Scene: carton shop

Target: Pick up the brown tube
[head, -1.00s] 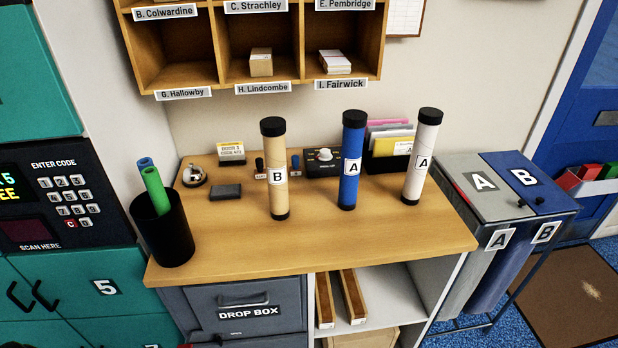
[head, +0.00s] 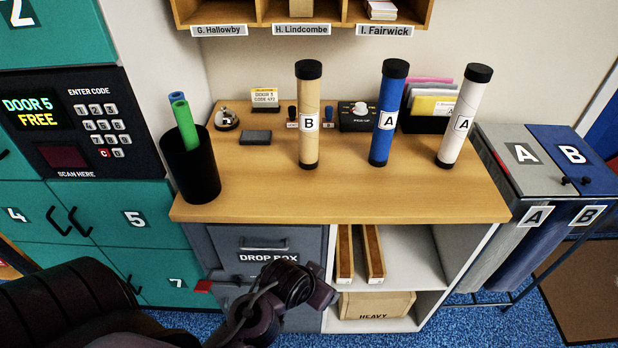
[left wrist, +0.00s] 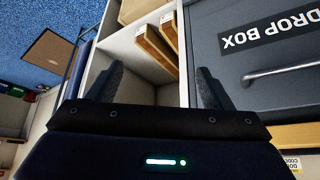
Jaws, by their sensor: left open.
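The brown tube (head: 309,88) stands upright on the wooden counter (head: 350,205), with black caps and a white label marked B. Beside it stand a blue tube (head: 391,93) and a white tube (head: 468,97), both labelled A. My left arm comes in from the lower left in the head view, its dark wrist (head: 290,285) below the counter top, in front of the drop box. In the left wrist view my left gripper (left wrist: 158,88) is open and empty, facing the shelf under the counter, apart from the tube. My right gripper is not in view.
A black cup (head: 190,165) with green and blue rolls stands at the counter's left. A dark block (head: 255,138) and a control box (head: 357,117) lie behind. The counter's front strip is clear. Grey and blue bins (head: 530,170) stand at right.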

